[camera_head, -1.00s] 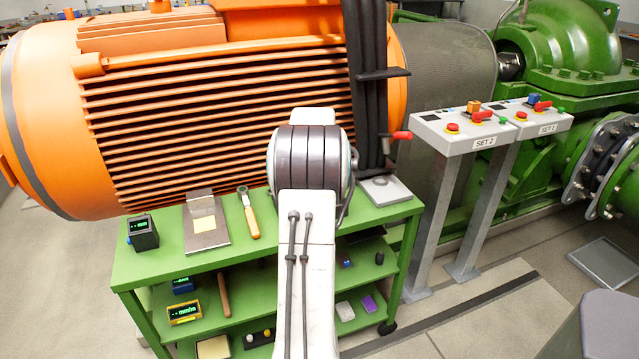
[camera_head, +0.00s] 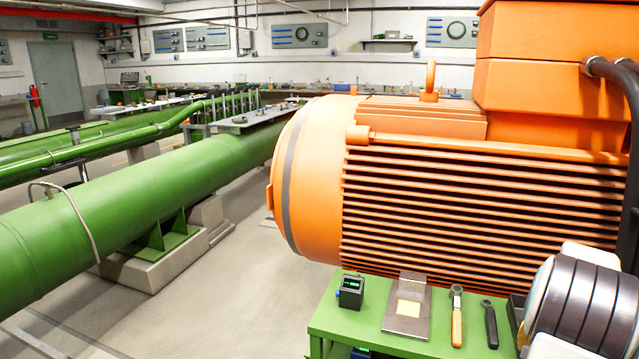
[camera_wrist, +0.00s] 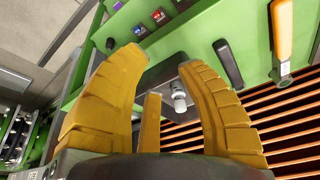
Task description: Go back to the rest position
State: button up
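My gripper (camera_wrist: 160,62) shows in the wrist view. Beyond the gap lies a small pale, knob-like piece (camera_wrist: 180,95), apart from the fingers. My gripper is out of the head view; only part of my arm shows at its lower right.
The green cart (camera_head: 375,338) holds a black meter (camera_head: 351,291), a metal clipboard (camera_head: 408,318), an orange-handled tool (camera_head: 456,318) and a black-handled tool (camera_head: 490,325). An orange motor (camera_head: 480,200) stands behind it. A green pipe (camera_head: 130,215) runs at left, with open floor between.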

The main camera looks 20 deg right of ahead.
jog(key=s+a+r+n+g+y+p, duration=0.1)
jog(key=s+a+y, duration=0.15)
jog(key=a, duration=0.85)
jog(key=s+a+n+g+y+p, duration=0.1)
jog(key=s+a, duration=0.2)
jog(key=a, duration=0.8)
jog(key=a+r+n+t+p, duration=0.1)
jog(key=a+r+n+p, duration=0.3)
jog(key=a+r, duration=0.4)
jog(key=a+r+n+t+p, duration=0.2)
jog(key=a+r+n+p, duration=0.2)
jog(key=a, duration=1)
notch_tip(320, 180, up, 4)
jog(key=shift+s+r+n+t, duration=0.2)
jog(key=shift+n+t, duration=0.1)
jog(key=shift+n, duration=0.8)
jog(key=shift+a, duration=0.15)
